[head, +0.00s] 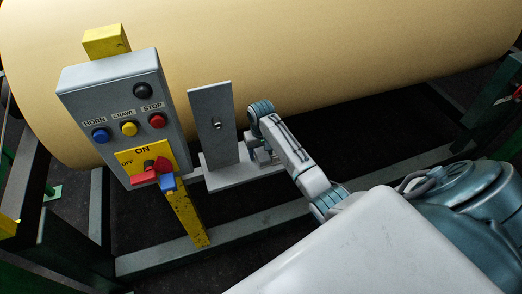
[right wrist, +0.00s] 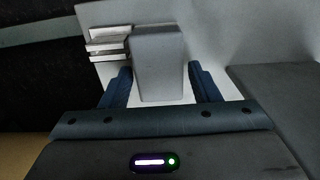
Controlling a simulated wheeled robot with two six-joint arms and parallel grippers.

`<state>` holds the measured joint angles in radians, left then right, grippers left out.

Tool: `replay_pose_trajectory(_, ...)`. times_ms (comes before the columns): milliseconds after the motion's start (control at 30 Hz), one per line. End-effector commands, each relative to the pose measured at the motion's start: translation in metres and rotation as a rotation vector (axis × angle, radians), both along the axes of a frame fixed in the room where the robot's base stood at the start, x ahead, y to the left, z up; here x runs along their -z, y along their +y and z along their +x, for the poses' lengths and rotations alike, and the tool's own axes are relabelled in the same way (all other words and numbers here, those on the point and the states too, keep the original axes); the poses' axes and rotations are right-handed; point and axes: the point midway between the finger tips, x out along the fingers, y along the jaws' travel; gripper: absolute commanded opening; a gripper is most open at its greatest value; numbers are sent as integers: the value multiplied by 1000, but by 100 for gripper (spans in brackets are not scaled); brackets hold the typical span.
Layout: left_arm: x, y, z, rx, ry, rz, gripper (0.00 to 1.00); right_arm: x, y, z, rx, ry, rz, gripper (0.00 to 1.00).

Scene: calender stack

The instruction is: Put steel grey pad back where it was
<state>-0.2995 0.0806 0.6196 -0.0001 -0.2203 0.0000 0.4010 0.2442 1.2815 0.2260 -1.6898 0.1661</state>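The steel grey pad, a plain grey block (right wrist: 158,60), stands between the two dark blue fingers of my right gripper (right wrist: 161,85) in the right wrist view. The fingertips lie at or very near its two sides. I cannot tell whether they press on it. In the head view my right gripper (head: 263,155) is low beside the upright grey plate, over the light grey shelf (head: 232,177). The pad is mostly hidden there. My left gripper is not in view.
A grey control box (head: 82,88) on a yellow post (head: 188,215) stands left of the shelf. An upright grey plate (head: 213,118) rises from the shelf. A large tan roll (head: 300,50) lies behind. Several thin metal plates (right wrist: 108,43) are stacked left of the pad.

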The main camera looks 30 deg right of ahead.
Motion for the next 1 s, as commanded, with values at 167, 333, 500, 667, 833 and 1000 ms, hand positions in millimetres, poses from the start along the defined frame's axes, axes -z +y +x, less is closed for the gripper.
replay_pose_trajectory(167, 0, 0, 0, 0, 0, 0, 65, 0, 0, 0, 0, 0, 0, 62)
replay_pose_trajectory(333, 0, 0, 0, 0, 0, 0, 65, -2, 0, 0, 0, 0, 0, 62)
replay_pose_trajectory(500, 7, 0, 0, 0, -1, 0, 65, -18, -1, 1, -1, -4, -1, 62)
replay_pose_trajectory(667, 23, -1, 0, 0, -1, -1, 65, -52, -1, 1, 0, -7, -2, 62)
replay_pose_trajectory(833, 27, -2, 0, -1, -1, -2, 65, -98, -1, 1, 0, -4, -1, 62)
replay_pose_trajectory(1000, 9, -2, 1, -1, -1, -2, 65, -124, 0, 0, 0, 1, 0, 62)
